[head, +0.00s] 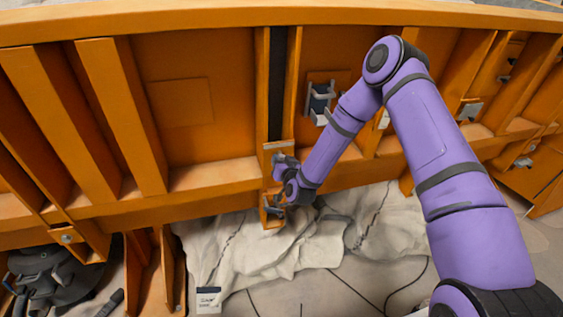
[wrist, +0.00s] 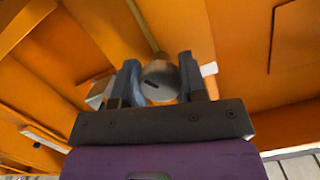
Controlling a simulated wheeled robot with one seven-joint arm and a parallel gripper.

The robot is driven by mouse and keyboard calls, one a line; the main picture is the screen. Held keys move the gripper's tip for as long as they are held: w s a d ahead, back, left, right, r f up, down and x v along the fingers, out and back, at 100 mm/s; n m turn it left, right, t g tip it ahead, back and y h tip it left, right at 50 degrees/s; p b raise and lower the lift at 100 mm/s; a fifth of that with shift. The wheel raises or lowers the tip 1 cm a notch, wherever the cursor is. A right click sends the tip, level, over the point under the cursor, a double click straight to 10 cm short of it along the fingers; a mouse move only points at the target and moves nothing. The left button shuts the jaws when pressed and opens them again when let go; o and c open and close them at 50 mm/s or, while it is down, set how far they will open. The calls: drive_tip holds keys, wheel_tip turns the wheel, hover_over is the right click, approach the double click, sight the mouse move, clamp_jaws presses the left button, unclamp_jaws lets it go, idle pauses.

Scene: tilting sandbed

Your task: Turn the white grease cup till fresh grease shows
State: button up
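The wrist view shows a round, pale grey cap (wrist: 160,80) with a dark slot in its face; it looks like the grease cup, greyish rather than clearly white. My gripper (wrist: 160,84) has one blue-grey finger on each side of it. Both fingers lie very close to its sides; whether they press on it I cannot tell. No grease can be made out. In the head view my gripper (head: 273,199) is low against the orange steel frame, beneath the dark vertical strip. The cup cannot be made out there.
The orange ribbed wall (head: 190,100) fills the back. A small metal bracket (head: 276,146) sits just above my gripper. Pale cloth (head: 260,245) lies below, with a small labelled card (head: 209,300). A dark bag (head: 52,277) lies at lower left. Thin cables cross the floor.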

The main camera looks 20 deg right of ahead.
drive_tip(key=c, duration=0.3)
drive_tip(key=m+y, duration=0.1)
drive_tip(key=m, duration=0.3)
drive_tip(key=shift+m, duration=0.3)
drive_tip(key=m+t+y, duration=0.1)
drive_tip(key=m, duration=0.3)
drive_tip(key=shift+m, duration=0.4)
idle(0.4)
drive_tip(key=o, duration=0.9)
